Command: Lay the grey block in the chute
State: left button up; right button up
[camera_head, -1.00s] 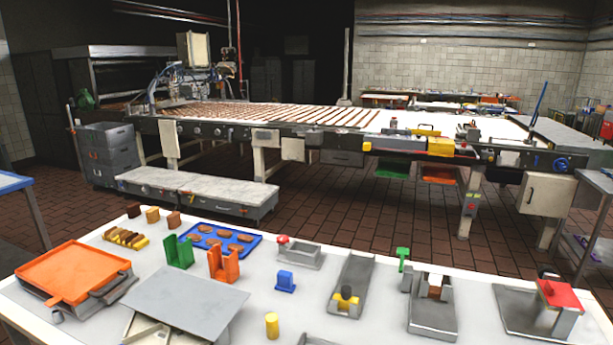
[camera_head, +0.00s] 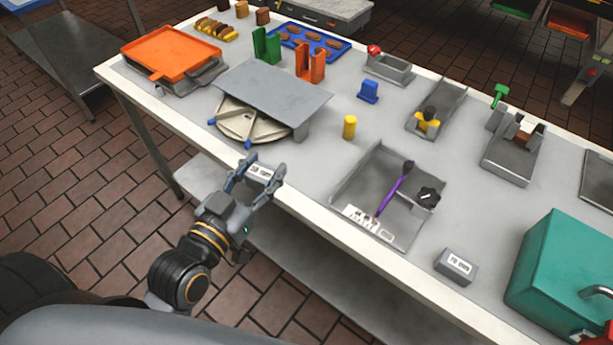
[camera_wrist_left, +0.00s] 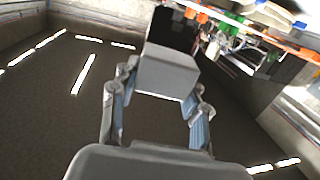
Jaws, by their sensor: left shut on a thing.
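My left gripper (camera_head: 256,178) is shut on a grey block (camera_head: 262,172) with a white label. It holds the block in front of the table's near edge, below the round cream board. In the left wrist view the grey block (camera_wrist_left: 167,75) sits between the two fingers. A second grey block (camera_head: 457,268), labelled "70 mm", lies on the table at the right. I cannot tell for sure which fixture is the chute; a long, low-walled grey channel (camera_head: 449,97) with a yellow-and-black piece stands toward the back. My right gripper is not in view.
A shallow grey tray (camera_head: 361,184) holds a purple tool and a black knob. A grey sloping plate (camera_head: 270,92) covers part of a round cream board (camera_head: 245,121). A yellow cylinder (camera_head: 349,127) and blue piece (camera_head: 368,92) stand nearby. A teal box (camera_head: 565,270) is at right.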

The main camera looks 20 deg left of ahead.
pick_arm(q)
jog(key=w+d+f+p, duration=0.1)
jog(key=w+d+f, duration=0.2)
jog(key=w, duration=0.3)
send_over(307, 180)
jog(key=s, duration=0.1)
jog(key=f, duration=0.5)
jog(key=shift+a, duration=0.2)
jog(key=f, duration=0.2)
jog(key=w+f+p, duration=0.1)
jog(key=shift+d+f, duration=0.2)
jog(key=shift+d, duration=0.05)
jog(key=shift+f, duration=0.25)
jog(key=shift+a, duration=0.1)
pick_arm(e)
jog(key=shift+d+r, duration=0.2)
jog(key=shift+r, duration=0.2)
pick_arm(q)
jog(key=shift+f, duration=0.2)
jog(key=o, duration=1.1)
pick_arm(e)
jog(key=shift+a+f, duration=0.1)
pick_arm(q)
jog(key=shift+o, duration=0.2)
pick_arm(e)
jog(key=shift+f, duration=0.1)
